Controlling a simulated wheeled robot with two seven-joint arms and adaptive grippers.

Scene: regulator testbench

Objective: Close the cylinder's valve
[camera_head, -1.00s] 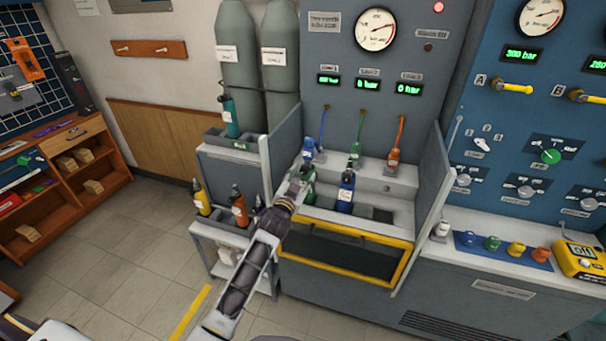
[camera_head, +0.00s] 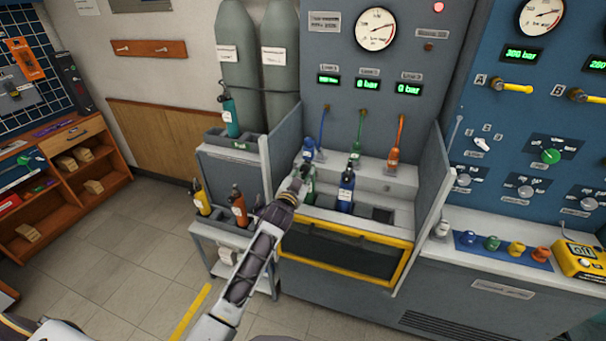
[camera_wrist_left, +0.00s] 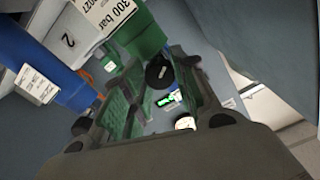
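A green cylinder (camera_head: 311,190) stands in the bench bay and is partly hidden by my left gripper (camera_head: 301,177). In the left wrist view, the green body with its "300 bar" label (camera_wrist_left: 103,12) is at the top. A round black knob (camera_wrist_left: 158,72) shows below it, between the two fingers of my left gripper (camera_wrist_left: 160,95). The fingers are apart, with a gap around the knob; I cannot tell if either touches it. A blue cylinder (camera_head: 346,188) stands just right of the green one. My right gripper is not in view.
Blue (camera_head: 308,150), green (camera_head: 355,150) and orange (camera_head: 394,155) hose fittings stand behind the bay. A yellow-framed guard (camera_head: 345,228) is in front, with grey side walls left and right (camera_head: 432,195). Yellow (camera_head: 202,197) and orange (camera_head: 239,207) cylinders stand in the left rack.

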